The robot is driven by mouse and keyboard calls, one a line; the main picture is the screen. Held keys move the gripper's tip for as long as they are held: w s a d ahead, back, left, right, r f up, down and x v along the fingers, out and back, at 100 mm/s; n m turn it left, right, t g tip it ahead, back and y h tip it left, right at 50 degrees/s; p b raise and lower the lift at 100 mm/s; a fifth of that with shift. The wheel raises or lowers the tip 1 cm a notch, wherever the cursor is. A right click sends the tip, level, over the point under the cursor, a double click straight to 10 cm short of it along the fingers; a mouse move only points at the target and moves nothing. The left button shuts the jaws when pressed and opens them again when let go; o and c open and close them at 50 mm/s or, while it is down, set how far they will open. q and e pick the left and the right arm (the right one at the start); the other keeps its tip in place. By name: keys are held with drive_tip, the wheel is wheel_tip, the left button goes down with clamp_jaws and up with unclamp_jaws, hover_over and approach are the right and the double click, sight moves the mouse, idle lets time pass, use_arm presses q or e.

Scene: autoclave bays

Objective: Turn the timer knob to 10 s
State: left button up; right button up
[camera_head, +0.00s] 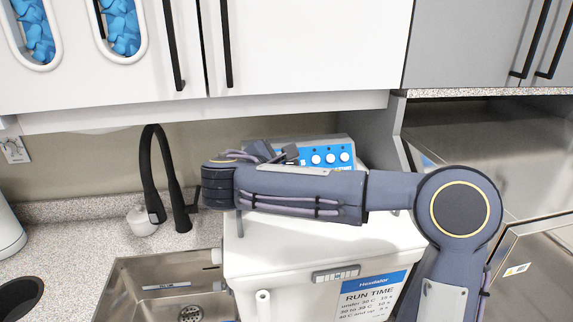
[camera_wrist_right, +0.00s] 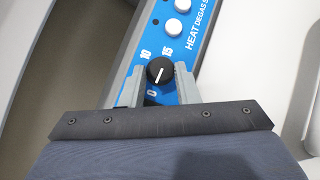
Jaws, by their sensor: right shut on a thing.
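The black timer knob (camera_wrist_right: 159,70) sits on a blue control panel (camera_wrist_right: 184,48) in the right wrist view. Its white mark runs slightly slanted, near upright in the picture; I cannot tell which end is the pointer. Printed numbers 10 and 15 show above it, and 0 below. My right gripper (camera_wrist_right: 160,74) is shut on the knob, one grey finger on each side. In the head view my right gripper (camera_head: 272,152) is at the left part of the blue panel (camera_head: 327,154), and my arm hides the knob there. My left gripper is not in view.
The panel belongs to a white machine (camera_head: 245,262) with a run-time label (camera_head: 372,294) on its front. A sink (camera_head: 130,272) and black faucet (camera_head: 165,175) stand left of it. White cupboards (camera_head: 300,45) hang above; steel units (camera_head: 500,150) stand right.

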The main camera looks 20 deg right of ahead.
drive_tip(key=m+g+p, duration=0.1)
drive_tip(key=m, duration=0.1)
drive_tip(key=r+m+g+y, duration=0.1)
drive_tip(key=m, duration=0.1)
drive_tip(key=shift+w+g+p, duration=0.2)
drive_tip(key=shift+g+p, duration=0.1)
drive_tip(key=shift+p, duration=0.1)
drive_tip(key=shift+w+d+m+g+y+p, duration=0.15)
drive_tip(key=shift+m+g+y+p, duration=0.45)
drive_tip(key=shift+m, duration=0.35)
drive_tip(key=shift+s+d+m+g+y+p, duration=0.1)
drive_tip(key=shift+m+g+y+p, duration=0.25)
drive_tip(key=shift+m+y, duration=0.5)
drive_tip(key=o, duration=0.7)
drive_tip(key=shift+r, duration=0.1)
drive_tip(key=v, duration=0.7)
drive_tip(key=shift+a+r, duration=0.15)
drive_tip(key=shift+a, duration=0.15)
